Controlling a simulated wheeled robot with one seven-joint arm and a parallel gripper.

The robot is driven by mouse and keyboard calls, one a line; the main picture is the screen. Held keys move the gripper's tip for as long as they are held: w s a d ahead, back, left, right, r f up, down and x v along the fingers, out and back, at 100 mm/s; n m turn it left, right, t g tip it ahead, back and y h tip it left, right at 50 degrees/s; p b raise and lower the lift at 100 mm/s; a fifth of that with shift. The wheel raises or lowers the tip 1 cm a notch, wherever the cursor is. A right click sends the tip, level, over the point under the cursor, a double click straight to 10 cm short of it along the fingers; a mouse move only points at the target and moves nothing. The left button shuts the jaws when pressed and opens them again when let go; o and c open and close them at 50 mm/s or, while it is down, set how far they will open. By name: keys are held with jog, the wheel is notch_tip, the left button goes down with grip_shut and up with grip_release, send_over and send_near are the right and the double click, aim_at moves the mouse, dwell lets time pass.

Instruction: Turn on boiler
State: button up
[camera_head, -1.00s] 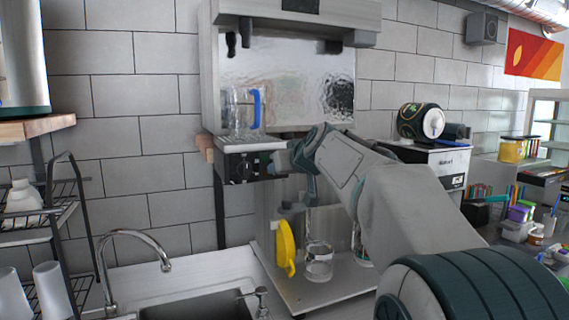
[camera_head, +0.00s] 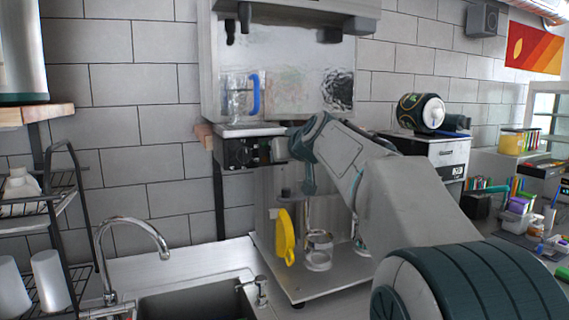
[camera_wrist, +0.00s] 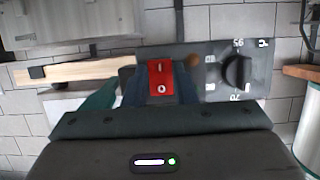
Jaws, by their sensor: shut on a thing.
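The boiler is the metal unit on the wall, with a dark control panel (camera_head: 240,153) on its front under the shelf. In the wrist view a red rocker switch (camera_wrist: 160,78) marked with a line and a circle sits between my fingertips. A black dial knob (camera_wrist: 237,72) with printed markings is to its right. My gripper (camera_wrist: 160,92) is at the panel, its two fingers shut on the red switch from either side. In the head view my gripper (camera_head: 282,150) is at the panel's right end, where my arm hides the switch.
A glass jug (camera_head: 240,98) with a blue handle stands on the shelf above the panel. A yellow object (camera_head: 285,237) and a glass jar (camera_head: 318,250) are below my gripper. A sink faucet (camera_head: 130,228) is at the lower left. A black-and-white machine (camera_head: 445,153) stands at the right.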

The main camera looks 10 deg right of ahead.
jog(key=shift+f+t+b, duration=0.5)
jog(key=shift+t+b, duration=0.4)
jog(key=shift+b, duration=2.75)
jog(key=shift+r+b, duration=0.15)
jog(key=shift+b, duration=0.75)
jog(key=o, duration=1)
jog(key=b+v, duration=0.1)
jog(key=v, duration=0.6)
jog(key=b+v, duration=0.2)
jog(key=v, duration=0.4)
jog(key=shift+s+d, duration=0.25)
jog(key=shift+s, duration=0.15)
